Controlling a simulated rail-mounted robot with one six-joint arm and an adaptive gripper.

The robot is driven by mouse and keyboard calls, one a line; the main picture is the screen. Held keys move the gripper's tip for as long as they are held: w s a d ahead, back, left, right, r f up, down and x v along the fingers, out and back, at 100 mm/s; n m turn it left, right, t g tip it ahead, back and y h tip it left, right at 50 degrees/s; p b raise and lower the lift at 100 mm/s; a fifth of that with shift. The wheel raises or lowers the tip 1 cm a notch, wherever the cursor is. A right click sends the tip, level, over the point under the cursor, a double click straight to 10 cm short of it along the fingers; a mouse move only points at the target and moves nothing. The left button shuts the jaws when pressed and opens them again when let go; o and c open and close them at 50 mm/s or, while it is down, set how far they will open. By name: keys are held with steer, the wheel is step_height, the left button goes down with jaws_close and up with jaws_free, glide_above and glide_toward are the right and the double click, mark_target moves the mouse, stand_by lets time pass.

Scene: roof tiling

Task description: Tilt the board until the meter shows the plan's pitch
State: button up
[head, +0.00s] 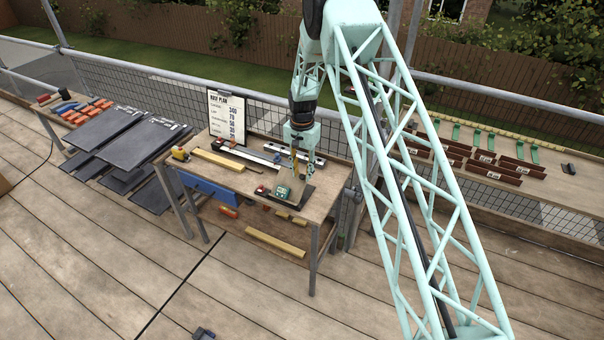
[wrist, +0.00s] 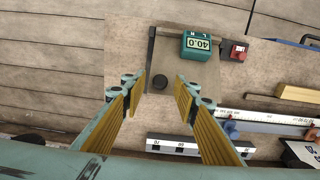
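The meter (wrist: 197,44), a green box, reads what looks like 40.0, upside down in the wrist view; it also shows in the head view (head: 283,190). It sits on a small pale board (wrist: 205,78) with dark bars along two edges. In the head view my gripper (head: 298,165) hangs over the bench. The plan (head: 227,115) stands behind, its small figures hard to read.
A red-buttoned box (wrist: 237,51) is right of the meter. A long ruler (wrist: 270,117), a yellow wood strip (wrist: 298,93) and a marked bar (wrist: 190,149) lie around the bench (head: 318,200). Dark slates (head: 145,145) lie to the left, brown tiles (head: 490,165) to the right.

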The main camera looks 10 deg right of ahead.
steer(key=shift+f, duration=0.35)
jaws_close()
steer(key=shift+w+d+f+g+y+b, duration=0.3)
steer(key=shift+w+d+f+g+b, duration=0.1)
steer(key=shift+b, duration=0.1)
stand_by(0.4)
jaws_free()
